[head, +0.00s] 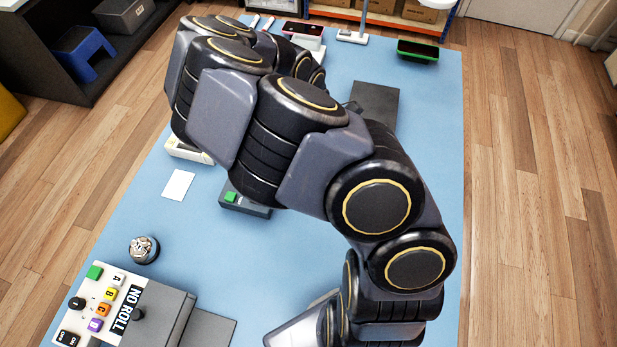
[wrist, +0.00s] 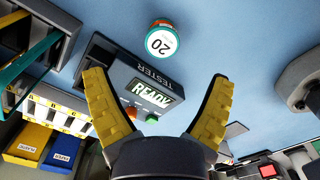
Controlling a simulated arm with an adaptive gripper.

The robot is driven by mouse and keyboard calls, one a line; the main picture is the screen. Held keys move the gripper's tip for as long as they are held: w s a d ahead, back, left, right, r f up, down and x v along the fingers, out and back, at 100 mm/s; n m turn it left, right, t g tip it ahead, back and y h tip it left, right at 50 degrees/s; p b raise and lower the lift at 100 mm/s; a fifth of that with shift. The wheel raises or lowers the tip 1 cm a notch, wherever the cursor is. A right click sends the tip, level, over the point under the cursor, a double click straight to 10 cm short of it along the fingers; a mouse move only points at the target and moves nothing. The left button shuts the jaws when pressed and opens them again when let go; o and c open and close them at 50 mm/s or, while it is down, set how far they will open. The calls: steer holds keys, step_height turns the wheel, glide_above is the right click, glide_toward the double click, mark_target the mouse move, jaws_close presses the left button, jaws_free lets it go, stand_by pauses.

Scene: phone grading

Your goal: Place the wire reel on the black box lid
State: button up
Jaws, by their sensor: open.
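My gripper (wrist: 158,76) is open in the wrist view, its two yellow fingers spread wide with nothing between the tips. Ahead of it a small orange-and-teal cylinder with a white end marked 20 (wrist: 161,43) stands on the blue mat; it may be the wire reel, but I cannot tell for certain. The fingers are apart from it. In the head view my arm hides my gripper and no reel is clear. A dark flat-topped box (head: 375,103) lies partly behind my arm; it may be the black box, and I cannot make out its lid edge.
A grey tester reading READY (wrist: 150,92) lies beyond the fingers; its green button also shows in the head view (head: 230,197). A NO ROLL panel (head: 105,300), a round dark holder (head: 144,249) and a white card (head: 178,185) lie left.

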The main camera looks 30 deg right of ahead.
steer(key=shift+s+f, duration=0.15)
steer(key=shift+f, duration=4.55)
steer(key=c, duration=1.2)
